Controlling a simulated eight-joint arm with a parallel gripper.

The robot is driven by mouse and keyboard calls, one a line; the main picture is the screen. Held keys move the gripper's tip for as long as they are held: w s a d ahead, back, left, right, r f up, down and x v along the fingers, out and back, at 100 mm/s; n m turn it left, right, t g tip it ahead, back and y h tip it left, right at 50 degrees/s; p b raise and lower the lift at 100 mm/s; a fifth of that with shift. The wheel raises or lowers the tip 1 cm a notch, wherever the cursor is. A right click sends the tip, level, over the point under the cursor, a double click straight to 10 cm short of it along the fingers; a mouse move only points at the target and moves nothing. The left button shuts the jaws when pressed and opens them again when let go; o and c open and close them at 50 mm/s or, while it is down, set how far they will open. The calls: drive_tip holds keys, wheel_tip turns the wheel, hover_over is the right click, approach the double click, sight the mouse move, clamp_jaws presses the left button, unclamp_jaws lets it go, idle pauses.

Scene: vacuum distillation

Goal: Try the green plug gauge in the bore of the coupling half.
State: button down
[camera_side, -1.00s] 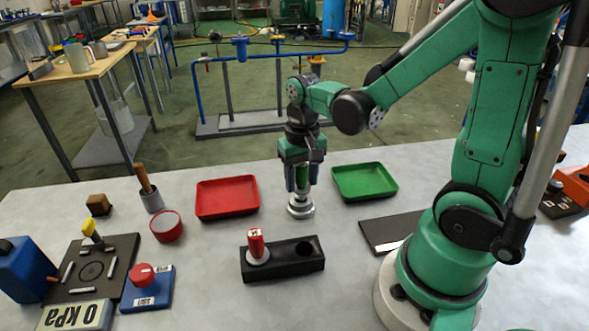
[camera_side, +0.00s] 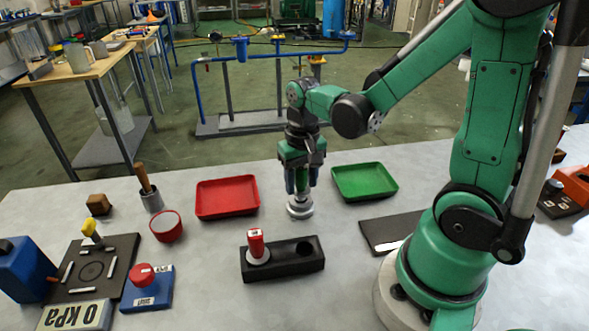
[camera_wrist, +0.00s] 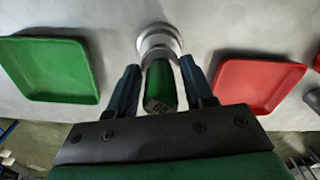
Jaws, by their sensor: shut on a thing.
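My gripper (camera_side: 302,182) points straight down over the metal coupling half (camera_side: 300,207), which stands on the bench between two trays. My gripper is shut on the green plug gauge (camera_wrist: 160,85), which is between the blue fingers in the wrist view. The coupling half (camera_wrist: 158,40) shows as a pale flanged ring just beyond the gauge there. The gauge's lower end and the bore are hidden, so I cannot tell how deep the gauge sits. In the side view the fingers hide most of the gauge.
A red tray (camera_side: 227,197) is left of the coupling half and a green tray (camera_side: 365,182) is right. In front, a black block (camera_side: 290,266) holds a red gauge (camera_side: 256,243); its right hole is empty. A red-rimmed cup (camera_side: 167,227) stands further left.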

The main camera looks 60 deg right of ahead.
sight(301, 168)
drive_tip(key=shift+f, duration=0.8)
idle(0.6)
drive_tip(key=shift+r, duration=0.15)
idle(1.0)
drive_tip(key=shift+r, duration=2.35)
drive_tip(key=shift+a, duration=0.1)
